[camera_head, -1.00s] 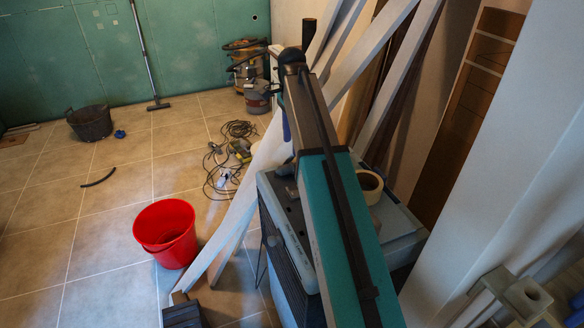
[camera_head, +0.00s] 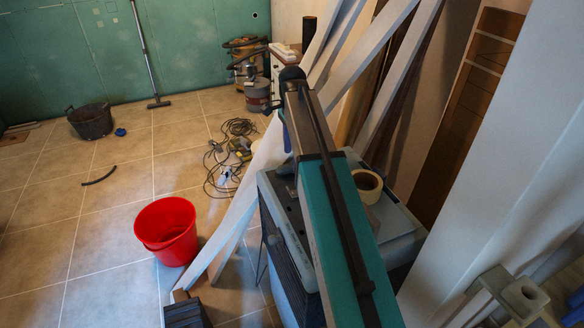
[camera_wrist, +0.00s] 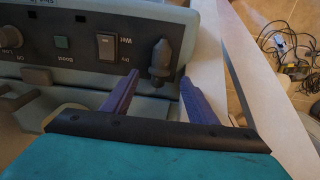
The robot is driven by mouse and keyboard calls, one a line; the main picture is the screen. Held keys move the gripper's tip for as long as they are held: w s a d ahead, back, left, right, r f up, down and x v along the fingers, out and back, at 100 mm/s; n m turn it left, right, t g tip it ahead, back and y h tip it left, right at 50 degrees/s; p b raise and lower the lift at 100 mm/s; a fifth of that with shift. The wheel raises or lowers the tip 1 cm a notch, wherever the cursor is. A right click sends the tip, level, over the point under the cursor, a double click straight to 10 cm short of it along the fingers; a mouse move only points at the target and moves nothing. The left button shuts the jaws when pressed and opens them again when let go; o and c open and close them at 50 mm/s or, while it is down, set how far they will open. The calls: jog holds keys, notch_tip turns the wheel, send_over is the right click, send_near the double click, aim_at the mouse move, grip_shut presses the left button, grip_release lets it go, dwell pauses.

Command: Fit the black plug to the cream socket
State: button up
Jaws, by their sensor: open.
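In the wrist view a dark grey, plug-shaped piece (camera_wrist: 160,60), probably the black plug, stands out in front of the machine's control panel. It appears between and just beyond my gripper's two purple-blue fingers (camera_wrist: 159,88). The fingers are open, apart and empty; contact with the piece is not visible. In the head view my gripper (camera_head: 286,135) is mostly hidden by my own arm, above the machine's far end. A pale block with a round hole (camera_head: 522,292), probably the cream socket, stands at the bottom right of the head view.
The grey machine (camera_head: 395,225) carries a roll of tape (camera_head: 368,186). Its panel has a switch (camera_wrist: 108,46) and a knob (camera_wrist: 10,36). Pale boards (camera_head: 370,45) lean close to the gripper's right. A red bucket (camera_head: 166,232) and cables (camera_head: 225,160) are on the floor.

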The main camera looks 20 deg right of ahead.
jog(key=shift+s+f+p, duration=0.1)
jog(key=shift+f+p, duration=0.6)
jog(key=shift+f, duration=1.5)
jog(key=c, duration=1.2)
jog(key=shift+o, duration=0.2)
jog(key=shift+r, duration=0.2)
jog(key=shift+d+r+b, duration=0.1)
jog(key=shift+r+b, duration=0.6)
jog(key=shift+r, duration=0.65)
jog(key=shift+s+r, duration=0.15)
jog(key=shift+r, duration=0.05)
jog(key=s+a+b, duration=0.1)
jog(key=s+a, duration=0.1)
jog(key=s, duration=0.2)
jog(key=s+a+b, duration=0.1)
jog(key=s+a, duration=0.1)
jog(key=s, duration=0.2)
jog(key=s+a+r+b, duration=0.1)
jog(key=s+a, duration=0.1)
jog(key=s, duration=0.1)
jog(key=shift+s+a, duration=0.4)
jog(key=shift+s+a+r, duration=0.15)
jog(key=shift+s+a, duration=0.15)
jog(key=shift+s, duration=0.2)
jog(key=shift+s+a+r, duration=0.1)
jog(key=shift+s+a, duration=0.15)
jog(key=shift+s, duration=0.2)
